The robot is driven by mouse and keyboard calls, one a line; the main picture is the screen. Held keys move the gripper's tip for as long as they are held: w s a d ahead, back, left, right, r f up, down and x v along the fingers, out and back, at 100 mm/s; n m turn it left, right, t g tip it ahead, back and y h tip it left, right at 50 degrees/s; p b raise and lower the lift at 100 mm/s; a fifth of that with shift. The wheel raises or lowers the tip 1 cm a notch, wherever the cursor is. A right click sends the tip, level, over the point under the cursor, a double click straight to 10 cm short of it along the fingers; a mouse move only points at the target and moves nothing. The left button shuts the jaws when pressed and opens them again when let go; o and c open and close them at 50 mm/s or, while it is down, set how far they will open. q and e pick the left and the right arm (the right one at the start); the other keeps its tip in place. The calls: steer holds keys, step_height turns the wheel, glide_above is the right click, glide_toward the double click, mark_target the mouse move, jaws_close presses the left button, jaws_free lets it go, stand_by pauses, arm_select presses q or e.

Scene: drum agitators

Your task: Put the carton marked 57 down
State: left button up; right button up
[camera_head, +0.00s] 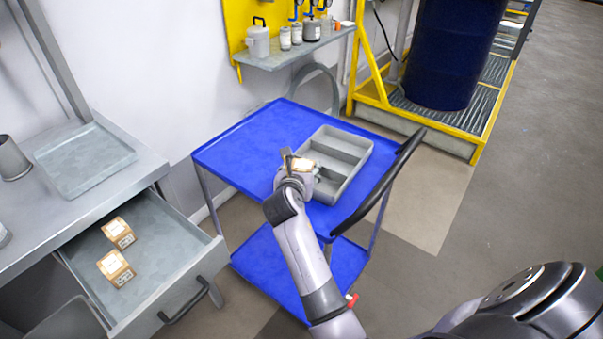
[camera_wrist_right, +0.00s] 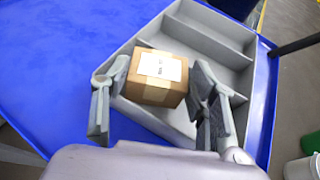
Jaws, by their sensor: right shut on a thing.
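My right gripper (camera_head: 297,170) is over the blue cart, at the near left part of a grey divided tray (camera_head: 351,139). In the right wrist view its two fingers (camera_wrist_right: 160,90) stand on either side of a small brown carton (camera_wrist_right: 158,79) and are shut on it. The carton has a white label on top whose print is too small to read surely. It is over the tray's near compartment, and I cannot tell whether it touches the tray floor. In the head view the carton (camera_head: 302,164) is partly hidden by the gripper. My left gripper is not in view.
The blue cart (camera_head: 240,148) has free top surface left of the tray and a black handle (camera_head: 378,185) on its right. An open grey drawer (camera_head: 165,255) at left holds two cartons (camera_head: 118,232) (camera_head: 115,268). A blue drum (camera_head: 455,50) stands behind.

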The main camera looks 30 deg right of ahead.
steer(key=shift+f, duration=0.4)
steer(key=o, duration=1.1)
steer(key=shift+f, duration=0.1)
steer(key=shift+o, duration=0.2)
